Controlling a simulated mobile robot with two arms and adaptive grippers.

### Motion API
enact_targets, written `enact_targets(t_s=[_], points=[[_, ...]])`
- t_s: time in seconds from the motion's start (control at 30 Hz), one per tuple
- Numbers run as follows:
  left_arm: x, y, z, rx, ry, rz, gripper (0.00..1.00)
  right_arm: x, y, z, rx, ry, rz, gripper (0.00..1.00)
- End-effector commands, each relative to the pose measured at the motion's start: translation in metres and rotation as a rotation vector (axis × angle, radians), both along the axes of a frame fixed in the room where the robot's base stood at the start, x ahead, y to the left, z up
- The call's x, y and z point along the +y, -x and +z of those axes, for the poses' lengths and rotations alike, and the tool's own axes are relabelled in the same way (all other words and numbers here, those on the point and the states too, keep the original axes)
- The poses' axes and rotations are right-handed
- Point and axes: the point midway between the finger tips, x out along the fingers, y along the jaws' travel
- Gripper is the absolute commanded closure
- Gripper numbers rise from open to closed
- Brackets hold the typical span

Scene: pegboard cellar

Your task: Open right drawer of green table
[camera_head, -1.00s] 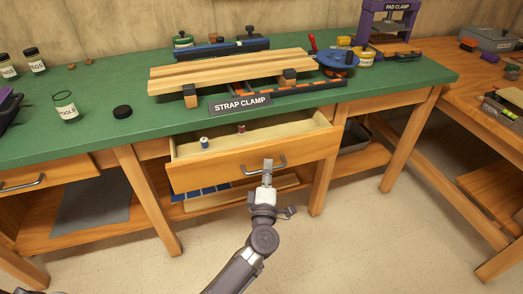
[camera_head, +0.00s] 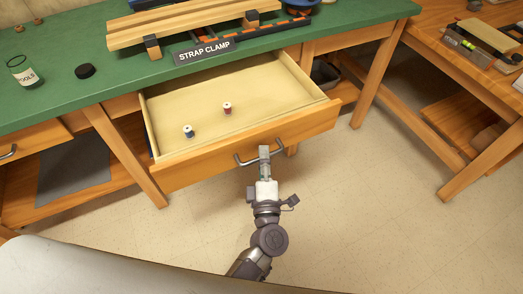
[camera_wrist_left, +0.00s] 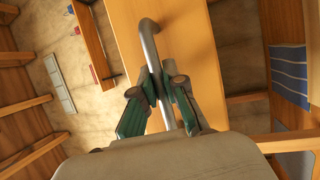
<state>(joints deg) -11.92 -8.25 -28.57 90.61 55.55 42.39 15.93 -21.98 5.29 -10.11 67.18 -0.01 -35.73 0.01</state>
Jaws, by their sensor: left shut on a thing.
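The right drawer (camera_head: 185,168) of the green table (camera_head: 60,108) stands pulled well out in the head view, its inside showing. Its grey bar handle (camera_head: 241,161) is on the front face. My left gripper (camera_head: 264,152) is shut on the handle, in front of the drawer. In the left wrist view the two green-padded fingers (camera_wrist_left: 163,100) close on the metal handle (camera_wrist_left: 149,38), with the wooden drawer front (camera_wrist_left: 193,50) behind. My right gripper is not in view.
The left drawer (camera_head: 30,150) appears shut. The strap clamp sign (camera_head: 203,51), wooden boards (camera_head: 170,28), a black lid (camera_head: 85,71) and a glass jar (camera_head: 25,75) are on the tabletop. A wooden bench (camera_head: 470,60) stands at right. The floor (camera_head: 390,220) in front is clear.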

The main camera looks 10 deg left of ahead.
Motion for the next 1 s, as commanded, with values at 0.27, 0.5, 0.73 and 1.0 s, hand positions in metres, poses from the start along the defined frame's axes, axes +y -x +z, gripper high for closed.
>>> enact_targets(t_s=[0.27, 0.5, 0.73, 1.0], points=[[-0.001, 0.0, -0.001, 0.002, 0.001, -0.002, 1.0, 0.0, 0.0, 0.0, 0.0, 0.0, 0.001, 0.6], [-0.001, 0.0, -0.001, 0.001, 0.001, -0.001, 0.63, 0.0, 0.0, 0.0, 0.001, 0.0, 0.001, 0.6], [0.0, 0.0, 0.0, 0.001, 0.001, -0.001, 0.63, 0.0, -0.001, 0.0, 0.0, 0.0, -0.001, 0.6], [-0.006, 0.027, -0.006, 0.005, 0.002, -0.002, 0.63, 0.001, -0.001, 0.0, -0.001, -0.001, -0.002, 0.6]])
